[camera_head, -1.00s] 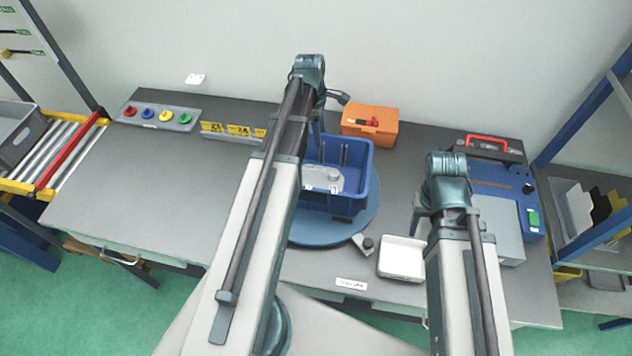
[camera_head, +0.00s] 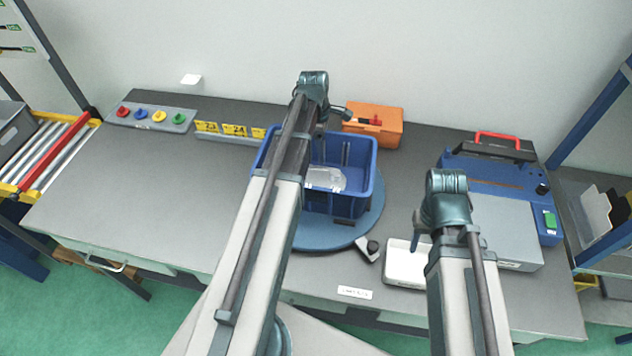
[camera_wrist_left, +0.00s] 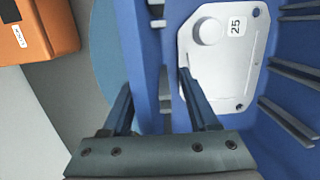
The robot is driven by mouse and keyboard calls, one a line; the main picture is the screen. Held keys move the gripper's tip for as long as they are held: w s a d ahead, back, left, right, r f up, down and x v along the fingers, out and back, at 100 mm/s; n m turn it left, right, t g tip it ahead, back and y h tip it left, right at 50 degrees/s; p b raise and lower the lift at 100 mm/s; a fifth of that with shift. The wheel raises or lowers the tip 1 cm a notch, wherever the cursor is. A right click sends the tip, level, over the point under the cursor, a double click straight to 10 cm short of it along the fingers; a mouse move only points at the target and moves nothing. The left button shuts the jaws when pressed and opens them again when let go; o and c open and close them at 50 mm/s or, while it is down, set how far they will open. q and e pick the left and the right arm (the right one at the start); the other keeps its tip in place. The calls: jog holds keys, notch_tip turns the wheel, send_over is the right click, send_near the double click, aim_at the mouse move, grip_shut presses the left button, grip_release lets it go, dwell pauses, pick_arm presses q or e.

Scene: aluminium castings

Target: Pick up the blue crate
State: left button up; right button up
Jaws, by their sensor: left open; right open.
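The blue crate (camera_head: 352,205) stands on a round blue turntable (camera_head: 330,238) on the grey bench, with a pale casting (camera_head: 325,179) inside. In the left wrist view, the crate wall (camera_wrist_left: 145,60) and the casting marked 25 (camera_wrist_left: 222,65) show close up. My left gripper (camera_head: 320,125) is open over the crate's far side. In the wrist view its fingers (camera_wrist_left: 158,90) appear on either side of the wall, one outside and one over the inside; contact cannot be told. My right gripper (camera_head: 417,240) is open, above the white tray, right of the crate; its fingers are partly hidden.
An orange box (camera_head: 385,127) stands behind the crate; it also shows in the wrist view (camera_wrist_left: 40,25). The white tray (camera_head: 405,276) lies front right. A blue machine (camera_head: 500,182) stands at right. Coloured buttons (camera_head: 160,117) sit far left. The bench's left half is clear.

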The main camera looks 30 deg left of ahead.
pick_arm(q)
jog(key=shift+f, duration=0.2)
grip_shut()
dwell(1.3)
